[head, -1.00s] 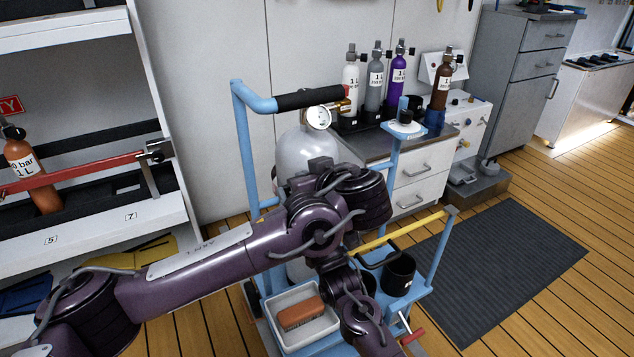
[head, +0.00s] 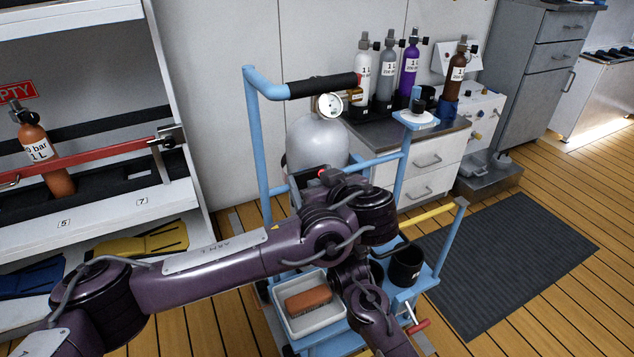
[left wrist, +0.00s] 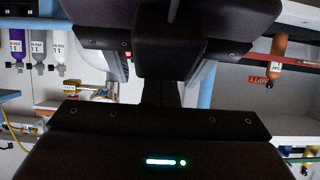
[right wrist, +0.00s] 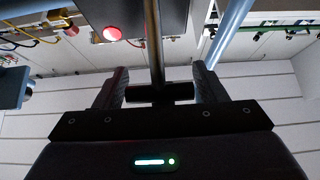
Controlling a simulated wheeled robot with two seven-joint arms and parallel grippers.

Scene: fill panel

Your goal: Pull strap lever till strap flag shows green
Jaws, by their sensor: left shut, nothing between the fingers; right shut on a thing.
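The strap lever (right wrist: 156,45), a dark rod with a crossbar grip (right wrist: 160,94), comes out of a dark housing in the right wrist view. My right gripper (right wrist: 160,90) is shut on that crossbar, one finger at each end. A red round indicator (right wrist: 113,33), apparently the strap flag, shows on the housing beside the rod. In the head view a small red spot (head: 325,174) shows in front of the grey cylinder (head: 318,143); my arm partly hides that area. No green flag is visible. My left gripper (left wrist: 162,92) is shut and empty.
The cylinder stands on a blue cart (head: 252,130) with a black-gripped handle. A white tray (head: 276,316) with an orange-brown block and a black cup (head: 405,264) sit low on the cart. A shelf rack stands left; a dark floor mat (head: 505,265) lies clear at right.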

